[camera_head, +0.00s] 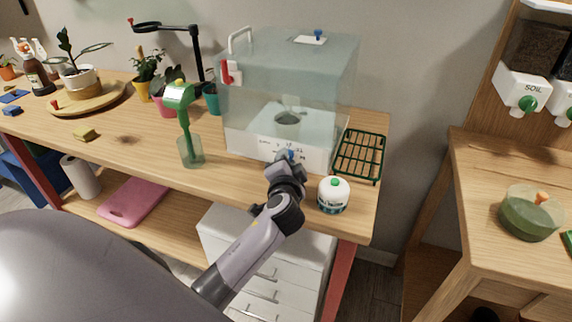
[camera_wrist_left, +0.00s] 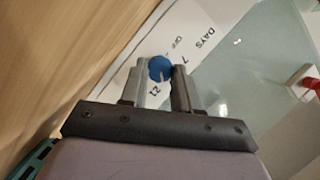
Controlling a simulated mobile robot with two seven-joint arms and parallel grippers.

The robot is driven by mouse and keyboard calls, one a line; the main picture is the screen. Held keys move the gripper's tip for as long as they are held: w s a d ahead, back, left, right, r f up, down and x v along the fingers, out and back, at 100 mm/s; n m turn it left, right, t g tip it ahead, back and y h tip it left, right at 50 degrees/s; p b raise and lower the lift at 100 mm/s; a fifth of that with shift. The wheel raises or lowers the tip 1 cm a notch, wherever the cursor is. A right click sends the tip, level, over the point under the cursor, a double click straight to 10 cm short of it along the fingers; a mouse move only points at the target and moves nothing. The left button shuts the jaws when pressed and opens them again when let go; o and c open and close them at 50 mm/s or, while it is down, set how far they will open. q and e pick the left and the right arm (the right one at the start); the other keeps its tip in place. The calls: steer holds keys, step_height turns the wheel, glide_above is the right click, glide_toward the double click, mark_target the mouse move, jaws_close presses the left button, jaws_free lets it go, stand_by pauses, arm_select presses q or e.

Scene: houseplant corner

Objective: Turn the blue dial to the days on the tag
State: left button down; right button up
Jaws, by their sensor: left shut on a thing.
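The blue dial (camera_wrist_left: 160,68) sits on the white front panel (camera_wrist_left: 198,30) of a clear case (camera_head: 285,80). In the left wrist view the panel is printed with "DAYS", "OFF", "7" and "21"; other marks are hidden by the fingers. A small pale mark shows on the dial's near edge, but its exact setting is unclear. My left gripper (camera_wrist_left: 163,84) is shut on the dial, one finger on each side. In the head view the gripper (camera_head: 289,163) covers much of the dial (camera_head: 291,153). No readable tag with days shows. My right gripper is not in view.
A white pot with a green knob (camera_head: 333,194) stands just right of the gripper, near the bench edge. A green wire rack (camera_head: 359,155) lies right of the case. A green sprayer-like tool stands in a glass (camera_head: 190,152) to the left. A red latch (camera_head: 227,72) is on the case.

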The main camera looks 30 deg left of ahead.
arm_select(q)
steer(key=shift+m, duration=0.3)
stand_by(0.4)
steer(key=c, duration=0.8)
jaws_free()
steer(key=shift+d, duration=0.1)
steer(key=shift+b+v, duration=0.45)
steer(key=shift+v, duration=3.1)
